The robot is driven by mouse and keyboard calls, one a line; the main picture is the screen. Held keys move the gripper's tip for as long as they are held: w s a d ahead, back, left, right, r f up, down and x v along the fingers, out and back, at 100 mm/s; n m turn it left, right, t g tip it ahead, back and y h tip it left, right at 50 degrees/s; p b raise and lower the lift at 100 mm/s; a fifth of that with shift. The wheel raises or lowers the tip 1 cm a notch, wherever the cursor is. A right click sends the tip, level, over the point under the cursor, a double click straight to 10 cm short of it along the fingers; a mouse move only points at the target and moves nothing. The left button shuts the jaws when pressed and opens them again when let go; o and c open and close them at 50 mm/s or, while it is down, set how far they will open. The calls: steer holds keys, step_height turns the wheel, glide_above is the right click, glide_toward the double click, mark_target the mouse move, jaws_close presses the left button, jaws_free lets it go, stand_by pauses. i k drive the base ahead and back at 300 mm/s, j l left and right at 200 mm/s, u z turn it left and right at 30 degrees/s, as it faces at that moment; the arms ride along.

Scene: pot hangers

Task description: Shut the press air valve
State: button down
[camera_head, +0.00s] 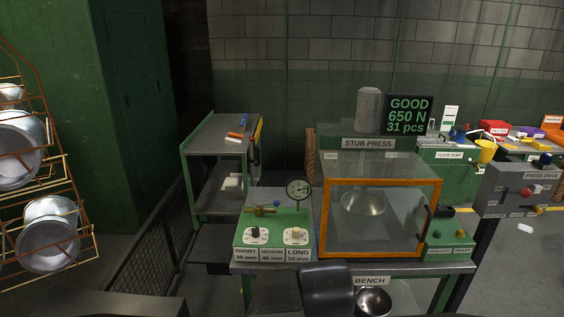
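The stub press (368,144) stands on the bench, with a clear, orange-framed guard box (380,215) around a metal bowl shape. Left of it is a green panel (275,220) with a round gauge (298,189). A small brass fitting (262,212) with a blue ball-ended handle (277,204) sits near the gauge; it looks like the air valve, but it carries no readable label. Its handle position is too small to tell. Dark rounded parts of my arm appear at the bottom middle. My gripper's fingers are not visible.
Two dials (296,235) sit in front of the brass fitting. A grey press drive box (520,191) with a red button stands right. A grey shelf cart (220,135) is behind left. An orange rack (40,180) holds metal pots at far left. A mesh barrier (150,245) runs beside the bench.

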mark_target(258, 206)
steer(key=i+l+u, duration=1.05)
